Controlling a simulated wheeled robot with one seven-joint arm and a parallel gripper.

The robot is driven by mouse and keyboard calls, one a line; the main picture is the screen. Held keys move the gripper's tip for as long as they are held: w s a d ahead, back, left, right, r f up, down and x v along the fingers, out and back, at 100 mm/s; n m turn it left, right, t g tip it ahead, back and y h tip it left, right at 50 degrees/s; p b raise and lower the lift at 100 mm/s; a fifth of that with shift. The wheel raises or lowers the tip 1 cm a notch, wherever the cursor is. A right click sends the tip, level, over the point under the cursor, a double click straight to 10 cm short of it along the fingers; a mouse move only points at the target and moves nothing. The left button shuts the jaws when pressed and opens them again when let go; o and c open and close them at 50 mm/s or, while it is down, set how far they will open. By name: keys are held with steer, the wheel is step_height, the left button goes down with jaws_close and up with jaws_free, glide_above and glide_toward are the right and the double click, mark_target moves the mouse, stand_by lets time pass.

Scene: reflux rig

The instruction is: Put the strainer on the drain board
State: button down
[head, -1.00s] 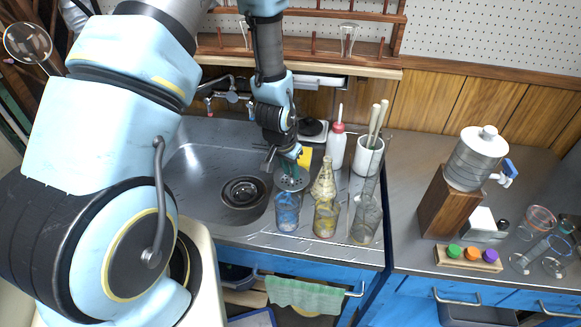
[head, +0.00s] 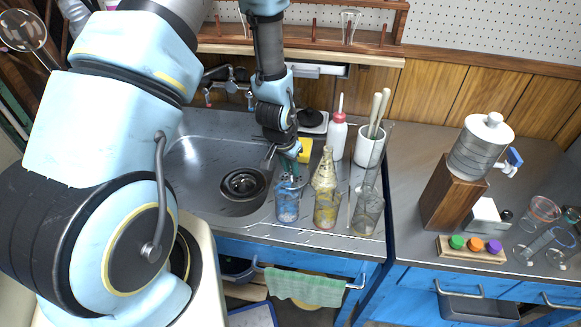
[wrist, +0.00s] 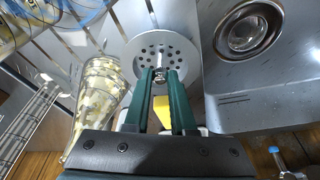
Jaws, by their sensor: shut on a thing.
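The strainer (head: 289,184) is a round grey metal disc pierced with holes. In the wrist view the strainer (wrist: 160,50) has a thin upright stem at its middle. My gripper (head: 291,158) is shut on that stem, and its green fingertips (wrist: 160,76) meet there. The drain board (head: 308,222) is the grooved steel area right of the basin, and its grooves also show in the wrist view (wrist: 38,47). The strainer hangs close to the blue beaker (head: 287,207) and overlaps its rear rim in the head view. I cannot tell whether it touches the board.
A patterned conical flask (head: 324,172), an amber beaker (head: 326,211) and a clear beaker (head: 367,215) crowd the board. A red-capped bottle (head: 337,138) and a white pot (head: 369,147) stand behind. The sink drain (head: 243,185) is to the left.

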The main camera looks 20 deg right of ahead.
steer(key=shift+f+b, duration=0.3)
steer(key=shift+f, duration=0.1)
steer(key=c, duration=0.7)
jaws_free()
steer(key=b+v, duration=0.2)
steer(key=v, duration=0.9)
steer(key=a+r+n, duration=0.3)
steer(key=a+r, duration=0.1)
steer(key=a, duration=0.3)
steer(key=s+a+r+n+y, duration=0.1)
steer(key=a+r+n, duration=0.2)
steer(key=a, duration=0.5)
steer(key=s+a+r+n+y, duration=0.1)
steer(key=a+r+n, duration=0.2)
steer(key=a+r, duration=0.2)
steer(key=shift+s+a, duration=0.2)
steer(key=shift+a, duration=1.55)
